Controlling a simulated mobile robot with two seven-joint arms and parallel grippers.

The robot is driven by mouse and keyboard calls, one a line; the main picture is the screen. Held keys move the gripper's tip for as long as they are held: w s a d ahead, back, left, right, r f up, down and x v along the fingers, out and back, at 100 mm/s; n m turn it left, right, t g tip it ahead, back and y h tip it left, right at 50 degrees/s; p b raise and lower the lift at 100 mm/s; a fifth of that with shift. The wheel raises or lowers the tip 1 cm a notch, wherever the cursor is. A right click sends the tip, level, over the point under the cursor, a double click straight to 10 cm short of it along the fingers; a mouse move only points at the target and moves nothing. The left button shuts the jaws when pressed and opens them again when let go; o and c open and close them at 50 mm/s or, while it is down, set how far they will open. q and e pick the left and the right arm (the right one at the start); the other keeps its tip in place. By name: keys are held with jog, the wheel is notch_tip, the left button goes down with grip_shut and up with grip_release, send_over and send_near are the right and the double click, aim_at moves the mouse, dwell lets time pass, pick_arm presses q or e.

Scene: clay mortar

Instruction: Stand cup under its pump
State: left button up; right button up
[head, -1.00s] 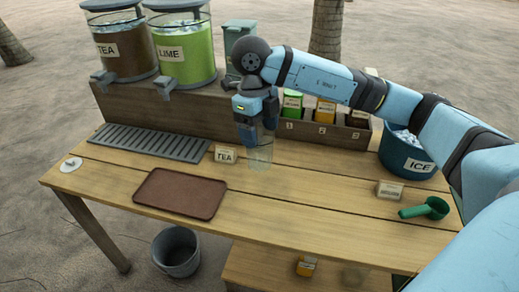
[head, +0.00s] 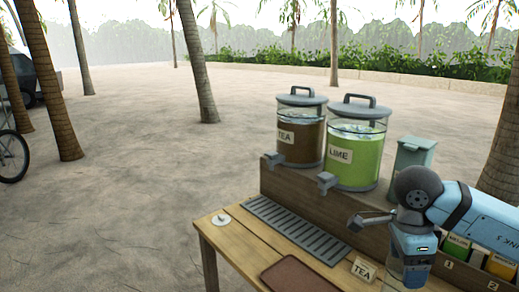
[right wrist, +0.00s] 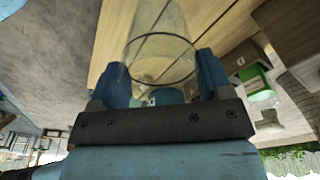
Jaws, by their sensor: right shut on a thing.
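My right gripper (head: 411,272) hangs above the table at the lower right of the head view. It is shut on a clear cup (right wrist: 160,35), whose see-through wall and rim show between the fingers in the right wrist view. The cup is faint and cut off in the head view. A tea dispenser (head: 302,135) and a lime dispenser (head: 356,158) stand on the wooden riser, each with a grey spout at its front. The cup is to the right of both spouts, not beneath either. My left gripper is out of view.
A slotted grey drip tray (head: 297,229) lies below the spouts and looks empty. A brown tray (head: 297,277) and a TEA card (head: 363,269) are in front. A grey-green box (head: 413,155) stands right of the lime dispenser. Labelled packets are at the lower right.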

jog(key=n, duration=0.3)
jog(key=a+n, duration=0.1)
jog(key=shift+f+n+t, duration=0.3)
jog(key=shift+f+n, duration=0.1)
jog(key=n, duration=0.3)
jog(key=a+f+n, duration=0.1)
jog(key=shift+n, duration=0.3)
jog(key=n, duration=0.3)
jog(key=a+n, duration=0.1)
jog(key=shift+f+n+t+y, duration=0.3)
jog(key=shift+t+y, duration=0.1)
jog(key=n, duration=0.3)
jog(key=a+n, duration=0.1)
jog(key=n, duration=0.1)
jog(key=shift+s+f+y, duration=0.1)
jog(key=shift+f+y, duration=0.2)
jog(key=shift+f, duration=0.1)
pick_arm(q)
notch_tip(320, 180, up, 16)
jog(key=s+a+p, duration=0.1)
jog(key=p, duration=2.1)
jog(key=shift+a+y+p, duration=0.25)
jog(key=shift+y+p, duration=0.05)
jog(key=shift+p, duration=0.1)
pick_arm(e)
send_near(388, 276)
jog(key=shift+s+a+r+n, duration=0.3)
jog(key=shift+s+r, duration=0.2)
jog(key=shift+s, duration=0.1)
